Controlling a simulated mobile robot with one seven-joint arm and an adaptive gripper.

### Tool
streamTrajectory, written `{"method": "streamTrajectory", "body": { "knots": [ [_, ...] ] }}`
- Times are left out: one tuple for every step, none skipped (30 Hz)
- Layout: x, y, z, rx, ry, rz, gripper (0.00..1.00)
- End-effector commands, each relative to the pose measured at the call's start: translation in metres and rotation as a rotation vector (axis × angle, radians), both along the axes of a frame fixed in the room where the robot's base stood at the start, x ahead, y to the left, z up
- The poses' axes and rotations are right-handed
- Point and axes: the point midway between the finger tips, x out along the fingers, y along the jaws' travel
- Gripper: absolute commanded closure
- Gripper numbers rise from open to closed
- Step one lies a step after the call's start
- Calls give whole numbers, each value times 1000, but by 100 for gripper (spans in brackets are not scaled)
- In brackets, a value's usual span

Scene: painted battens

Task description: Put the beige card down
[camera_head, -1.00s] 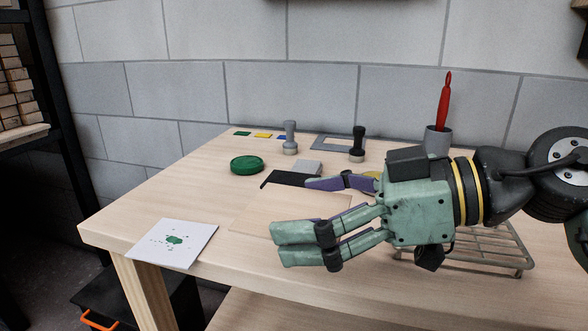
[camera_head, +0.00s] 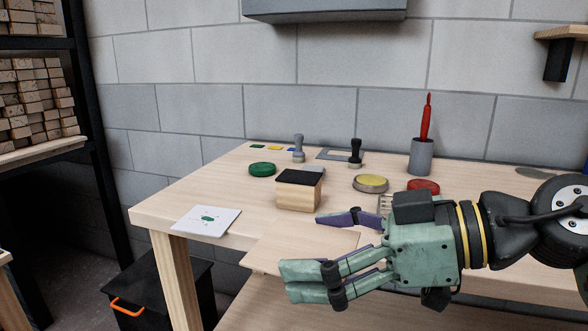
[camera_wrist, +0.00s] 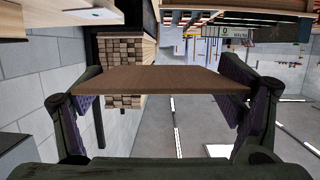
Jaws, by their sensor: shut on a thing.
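My gripper (camera_head: 303,246) is shut on the beige card (camera_head: 285,243), holding it by two opposite edges. In the head view the card is flat and overlaps the table's front edge in the picture, with the wooden table (camera_head: 210,205) behind it. In the wrist view the card (camera_wrist: 160,80) spans between my fingers, seen nearly edge-on, with nothing visible touching it but the fingers. The exact height of the card over the table cannot be told.
A wooden block with a black top (camera_head: 298,195) stands just behind the card. A white sheet with a green print (camera_head: 206,220) lies at left. Green (camera_head: 262,169), yellow (camera_head: 371,183) and red (camera_head: 423,186) pads and a grey cup (camera_head: 422,156) are farther back.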

Motion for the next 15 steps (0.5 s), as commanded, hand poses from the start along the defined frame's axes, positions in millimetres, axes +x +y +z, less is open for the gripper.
{"method": "streamTrajectory", "body": {
  "knots": [
    [3, 1, -13, 1, 2, -19, 34],
    [6, 1, -22, 1, 4, -32, 34],
    [11, 2, -32, 2, 3, -51, 34],
    [13, 2, -40, 2, 2, -65, 34],
    [16, 3, -49, 2, 5, -79, 34],
    [22, 3, -63, 2, 4, -103, 34],
    [25, 4, -73, 2, 5, -119, 34],
    [30, 5, -85, 2, 6, -139, 34],
    [35, 6, -101, 1, 5, -167, 34],
    [40, 7, -114, 1, 8, -188, 34],
    [45, 7, -127, 1, 6, -210, 34],
    [52, 8, -144, 1, 8, -239, 34],
    [56, 9, -158, 0, 8, -261, 34],
    [62, 10, -171, 1, 8, -283, 34],
    [67, 11, -188, 0, 9, -312, 34]
  ]
}}
